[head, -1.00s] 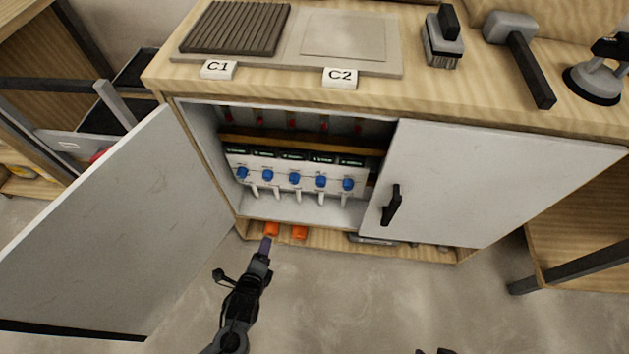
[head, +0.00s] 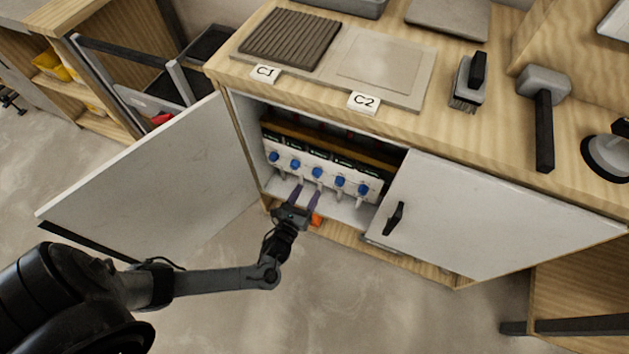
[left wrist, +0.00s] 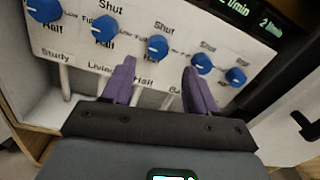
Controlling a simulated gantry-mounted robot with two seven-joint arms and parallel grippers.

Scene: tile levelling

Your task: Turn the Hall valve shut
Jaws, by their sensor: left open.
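A row of several blue valve knobs sits on a white panel (head: 329,181) inside the open cabinet. The middle knob (head: 317,172) also shows in the left wrist view (left wrist: 157,47). The label below it seems to read Hall, partly behind a finger; the knob's exact setting is hard to read. My left gripper (head: 308,191) is open and empty, just in front of and below the panel. In the left wrist view its purple fingers (left wrist: 158,68) point at the panel, one on each side of the middle knob and short of it. My right gripper is out of view.
The left cabinet door (head: 160,180) stands wide open beside my arm. The right door (head: 490,210) with its black handle (head: 395,217) is closed. An orange object (head: 316,219) lies on the ledge below. A brush (head: 467,85) and a mallet (head: 543,110) lie on top.

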